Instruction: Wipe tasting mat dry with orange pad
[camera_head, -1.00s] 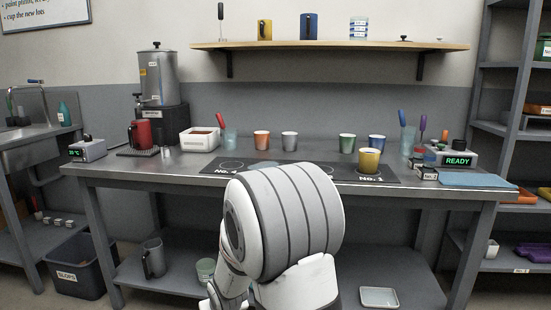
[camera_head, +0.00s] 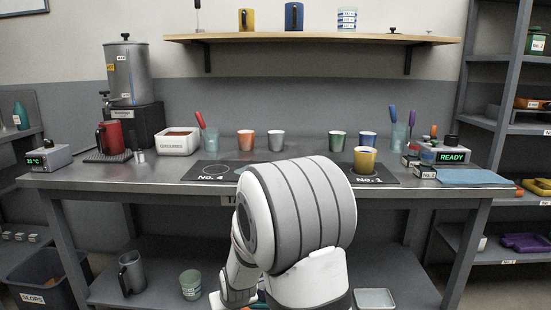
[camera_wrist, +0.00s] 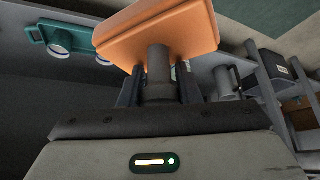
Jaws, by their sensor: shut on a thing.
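The black tasting mat (camera_head: 205,173) lies on the metal table in the head view, marked No. 4 at the left and No. 1 at the right. A bluish-grey patch shows on its left part. My arm hides much of its middle. A yellow cup (camera_head: 364,161) stands at the No. 1 end. The orange pad (camera_wrist: 157,32) is in the wrist view, on a grey round handle. My gripper (camera_wrist: 160,88) is shut on that handle, and the pad touches nothing else that I can see. In the head view my gripper is not clearly visible.
Behind the mat stand an orange cup (camera_head: 245,140), a white cup (camera_head: 276,140), a green cup (camera_head: 337,141) and a blue cup (camera_head: 368,140). A grounds bin (camera_head: 177,141) is to the left. A READY device (camera_head: 445,154) and a blue cloth (camera_head: 480,176) are to the right.

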